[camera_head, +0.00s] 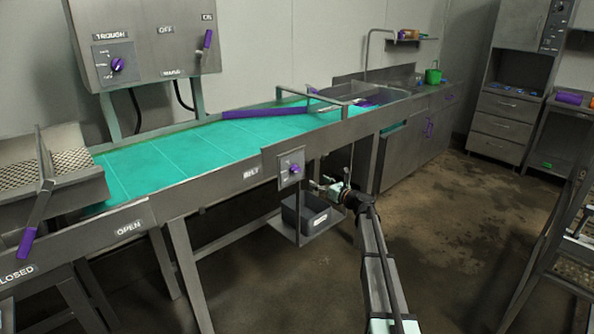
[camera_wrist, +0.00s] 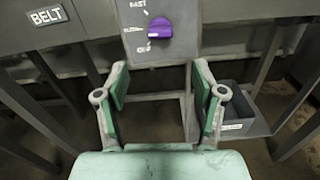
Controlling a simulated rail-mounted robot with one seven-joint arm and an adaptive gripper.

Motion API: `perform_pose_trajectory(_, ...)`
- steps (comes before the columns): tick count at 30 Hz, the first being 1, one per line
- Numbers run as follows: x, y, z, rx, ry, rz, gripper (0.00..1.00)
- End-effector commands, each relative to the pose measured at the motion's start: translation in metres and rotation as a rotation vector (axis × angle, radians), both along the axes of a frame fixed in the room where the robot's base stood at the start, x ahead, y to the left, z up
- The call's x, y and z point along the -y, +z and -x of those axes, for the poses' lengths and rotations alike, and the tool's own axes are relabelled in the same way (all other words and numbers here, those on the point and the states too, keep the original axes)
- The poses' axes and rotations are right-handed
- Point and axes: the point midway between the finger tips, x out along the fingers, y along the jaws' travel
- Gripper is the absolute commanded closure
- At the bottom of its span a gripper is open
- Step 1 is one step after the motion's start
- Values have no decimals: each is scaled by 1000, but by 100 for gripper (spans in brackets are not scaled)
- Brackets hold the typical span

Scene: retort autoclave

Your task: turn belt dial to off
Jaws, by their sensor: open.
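The belt dial is a purple knob (camera_wrist: 160,28) on a small grey panel (camera_wrist: 178,52) with position labels on its left side. Its exact setting is hard to read. In the head view the knob (camera_head: 294,169) sits on the front rail of the green conveyor belt (camera_head: 160,160), right of the BELT label (camera_head: 251,172). My gripper (camera_wrist: 160,75) is open and empty, its two green fingers apart below the knob in the wrist view, not around it. In the head view my gripper (camera_head: 322,186) is just right of and below the dial panel.
A grey bin (camera_head: 305,214) stands on a low shelf under the belt. A control box with a TROUGH knob (camera_head: 117,65) hangs at the back left. A purple-handled lever (camera_head: 28,240) is at the left. The floor right of the belt is clear.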

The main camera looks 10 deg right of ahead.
Motion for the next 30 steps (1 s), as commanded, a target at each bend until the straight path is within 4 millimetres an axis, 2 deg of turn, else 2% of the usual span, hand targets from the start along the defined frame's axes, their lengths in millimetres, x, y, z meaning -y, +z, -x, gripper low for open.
perform_pose_trajectory(1,-6,1,-12,0,2,0,31)
perform_pose_trajectory(6,-25,1,-41,0,2,0,31)
perform_pose_trajectory(18,-66,1,-99,0,2,2,31)
perform_pose_trajectory(24,-75,1,-113,1,0,1,31)
perform_pose_trajectory(30,-78,0,-116,1,0,2,31)
